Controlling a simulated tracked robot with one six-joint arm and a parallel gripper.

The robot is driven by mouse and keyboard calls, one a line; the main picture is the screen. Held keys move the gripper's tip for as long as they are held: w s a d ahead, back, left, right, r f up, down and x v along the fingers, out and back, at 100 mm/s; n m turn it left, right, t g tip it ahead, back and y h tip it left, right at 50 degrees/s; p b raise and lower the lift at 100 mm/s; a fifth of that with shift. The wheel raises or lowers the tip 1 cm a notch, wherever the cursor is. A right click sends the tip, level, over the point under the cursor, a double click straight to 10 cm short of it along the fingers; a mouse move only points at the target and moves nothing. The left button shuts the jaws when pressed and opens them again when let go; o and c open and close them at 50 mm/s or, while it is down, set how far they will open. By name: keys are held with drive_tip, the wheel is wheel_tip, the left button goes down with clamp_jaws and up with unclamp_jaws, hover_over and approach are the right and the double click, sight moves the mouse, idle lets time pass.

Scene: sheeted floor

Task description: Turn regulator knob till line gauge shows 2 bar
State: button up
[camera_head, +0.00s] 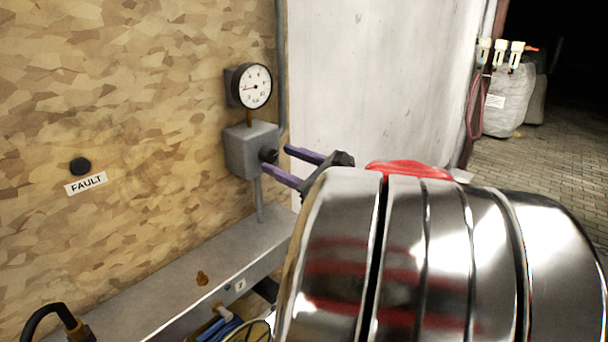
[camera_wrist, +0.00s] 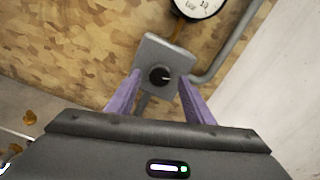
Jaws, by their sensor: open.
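The regulator is a grey box (camera_head: 250,150) on the chipboard wall, with a black knob (camera_head: 268,155) on its front. The knob also shows in the wrist view (camera_wrist: 160,76), with a white mark pointing right. The round white line gauge (camera_head: 254,86) stands above the box; its thin needle points left, but the scale is too small to read. In the wrist view only the gauge's lower part (camera_wrist: 200,5) shows. My gripper (camera_head: 277,162) is open, its purple fingers reaching toward the box, one on each side of the knob. The fingers do not appear to touch the knob.
A grey pipe (camera_head: 281,70) runs down the wall beside the gauge. A metal ledge (camera_head: 205,280) lies below the regulator. A black button (camera_head: 80,166) sits above a FAULT label (camera_head: 86,183). A white panel (camera_head: 370,80) stands to the right.

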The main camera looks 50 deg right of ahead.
drive_tip(key=s, duration=1.1)
drive_tip(key=shift+s+d, duration=0.15)
drive_tip(key=shift+s, duration=0.05)
drive_tip(key=shift+f, duration=0.1)
